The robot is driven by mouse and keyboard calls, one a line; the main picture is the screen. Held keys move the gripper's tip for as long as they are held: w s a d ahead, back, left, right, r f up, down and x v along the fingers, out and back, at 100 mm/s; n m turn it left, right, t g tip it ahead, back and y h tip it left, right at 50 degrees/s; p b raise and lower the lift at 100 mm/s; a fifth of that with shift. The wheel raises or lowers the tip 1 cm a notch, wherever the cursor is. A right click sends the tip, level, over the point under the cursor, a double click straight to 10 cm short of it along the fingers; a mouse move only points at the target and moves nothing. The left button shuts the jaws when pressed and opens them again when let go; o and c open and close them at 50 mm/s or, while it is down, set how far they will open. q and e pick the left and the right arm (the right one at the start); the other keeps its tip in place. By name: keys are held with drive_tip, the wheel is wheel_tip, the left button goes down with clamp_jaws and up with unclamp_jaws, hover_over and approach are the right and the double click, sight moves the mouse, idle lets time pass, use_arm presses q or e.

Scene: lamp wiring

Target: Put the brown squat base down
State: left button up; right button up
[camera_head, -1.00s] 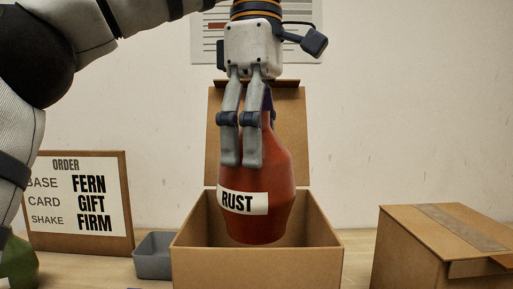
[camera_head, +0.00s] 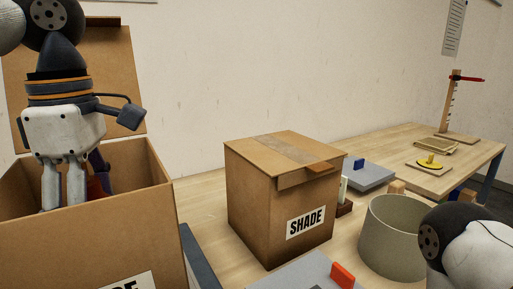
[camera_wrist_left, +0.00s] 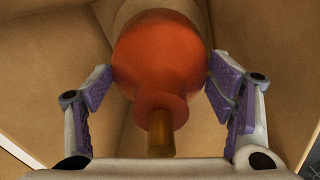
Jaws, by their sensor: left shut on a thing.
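The rust-red base (camera_wrist_left: 160,60) shows from above in the left wrist view, with a narrow neck and a brown stem toward the camera. In the head view only a sliver of the base (camera_head: 96,188) shows. My left gripper (camera_head: 64,196) is shut on it, with a purple pad on each side of its body in the wrist view. Gripper and base are down inside the open cardboard box (camera_head: 75,240) at left. The box's front wall hides the fingertips and the base's bottom, so I cannot tell if it touches the floor.
The box's lid (camera_head: 120,65) stands up behind. A closed box marked SHADE (camera_head: 285,200) stands to its right. A grey-green cylinder (camera_head: 393,240), grey trays (camera_head: 370,177) and a side table (camera_head: 478,160) with a wooden post lie further right. Part of my right arm shows at lower right.

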use_arm(q)
wheel_tip(320, 180, down, 2)
drive_tip(key=shift+f, duration=0.2)
drive_tip(key=shift+r, duration=0.3)
drive_tip(key=shift+c, duration=0.5)
drive_tip(key=shift+w+d+r, duration=0.1)
drive_tip(key=shift+r, duration=1)
drive_tip(key=shift+w+d+r, duration=0.1)
drive_tip(key=shift+r, duration=0.95)
drive_tip(key=shift+f, duration=0.1)
